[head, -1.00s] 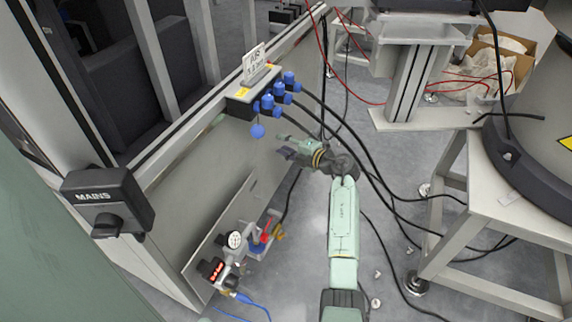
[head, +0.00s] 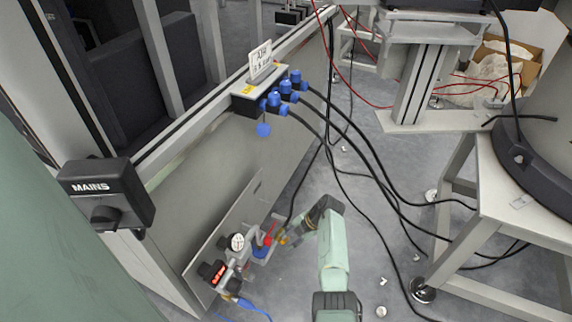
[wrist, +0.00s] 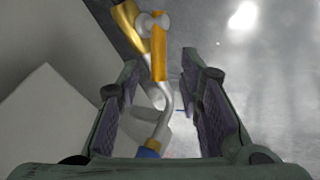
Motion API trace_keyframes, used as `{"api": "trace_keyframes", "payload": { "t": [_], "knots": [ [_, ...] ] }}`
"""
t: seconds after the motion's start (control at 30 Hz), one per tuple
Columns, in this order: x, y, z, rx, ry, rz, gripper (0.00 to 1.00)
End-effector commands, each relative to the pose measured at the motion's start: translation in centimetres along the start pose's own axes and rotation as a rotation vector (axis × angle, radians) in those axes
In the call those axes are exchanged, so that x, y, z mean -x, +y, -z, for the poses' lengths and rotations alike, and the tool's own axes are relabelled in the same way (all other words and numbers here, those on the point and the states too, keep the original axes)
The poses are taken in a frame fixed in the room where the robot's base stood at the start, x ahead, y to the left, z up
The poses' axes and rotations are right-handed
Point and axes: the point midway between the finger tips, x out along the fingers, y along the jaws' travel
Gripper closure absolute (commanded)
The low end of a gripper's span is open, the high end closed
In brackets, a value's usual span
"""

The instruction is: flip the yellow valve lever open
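The yellow valve lever (wrist: 160,58) shows in the wrist view as an upright orange-yellow bar with a round pale pivot near its top. A yellow valve body (wrist: 127,20) is beside it, and a bent silver pipe runs below it. In the head view the yellow valve (head: 282,239) is small and partly hidden, at the low panel's right end. My gripper (wrist: 160,68) is open, with one finger on each side of the lever's lower part. I see gaps on both sides; contact is not clear. In the head view my gripper (head: 292,236) is close beside the valve.
Next to the valve are a red-handled part (head: 267,236), a round gauge (head: 237,242) and a red-lit display (head: 217,273). The grey panel wall (head: 215,170) is on the left. Black cables (head: 372,165) hang behind my arm. A metal stand (head: 462,215) is on the right.

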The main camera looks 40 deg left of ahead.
Motion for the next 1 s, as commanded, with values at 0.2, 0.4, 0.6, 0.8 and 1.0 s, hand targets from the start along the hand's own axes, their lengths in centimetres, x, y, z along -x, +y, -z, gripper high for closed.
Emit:
{"api": "trace_keyframes", "payload": {
  "t": [0.2, 0.4, 0.6, 0.8, 1.0],
  "knots": [
    [-2.0, 0.1, 0.0, 0.001, -0.001, -0.001, 0.67],
    [-2.0, 0.1, -0.1, 0.0, -0.002, -0.002, 0.67],
    [-2.0, 0.1, -0.1, 0.0, -0.002, -0.002, 0.74],
    [-2.0, 0.1, 0.0, 0.0, -0.002, -0.002, 0.87],
    [-2.0, 0.1, 0.0, 0.0, -0.002, -0.002, 1.0]
  ]
}}
